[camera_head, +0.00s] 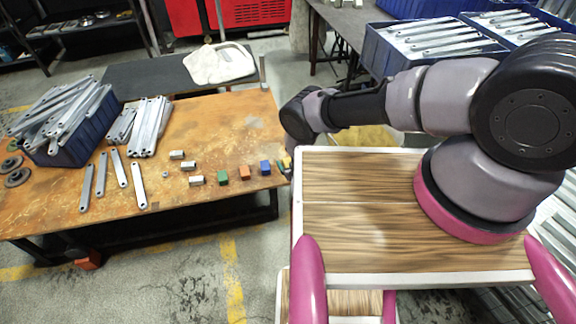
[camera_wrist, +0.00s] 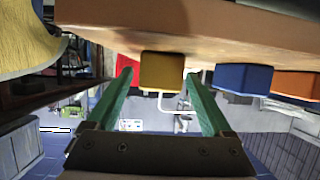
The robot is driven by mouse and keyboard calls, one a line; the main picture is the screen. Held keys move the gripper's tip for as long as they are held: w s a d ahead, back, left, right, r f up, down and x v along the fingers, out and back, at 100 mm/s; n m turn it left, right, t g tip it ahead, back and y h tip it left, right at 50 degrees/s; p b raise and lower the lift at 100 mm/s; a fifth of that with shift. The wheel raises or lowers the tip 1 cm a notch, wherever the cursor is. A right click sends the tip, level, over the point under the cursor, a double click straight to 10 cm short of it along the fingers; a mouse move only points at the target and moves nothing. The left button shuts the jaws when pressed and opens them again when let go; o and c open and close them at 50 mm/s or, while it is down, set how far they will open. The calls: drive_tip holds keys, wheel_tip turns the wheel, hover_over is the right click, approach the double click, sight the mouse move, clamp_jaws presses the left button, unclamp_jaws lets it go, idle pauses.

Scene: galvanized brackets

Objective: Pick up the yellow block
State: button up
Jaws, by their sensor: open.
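The yellow block (camera_wrist: 162,71) sits at the edge of the brown table (camera_wrist: 250,35), which appears upside down in the wrist view. My gripper (camera_wrist: 158,75) is open and empty, with one green finger to each side of the block in that picture. Whether the block is fully between the fingertips or just beyond them I cannot tell. In the head view a small part of the yellow block (camera_head: 286,162) shows at the table's right edge, beside my wrist. My fingers are hidden there.
A blue block (camera_head: 265,167) stands close beside the yellow one, then an orange block (camera_head: 244,173) and a green block (camera_head: 223,178). Several metal brackets (camera_head: 150,126) and a blue bin (camera_head: 80,140) occupy the table's left part.

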drive_tip(key=shift+c, duration=0.3)
clamp_jaws()
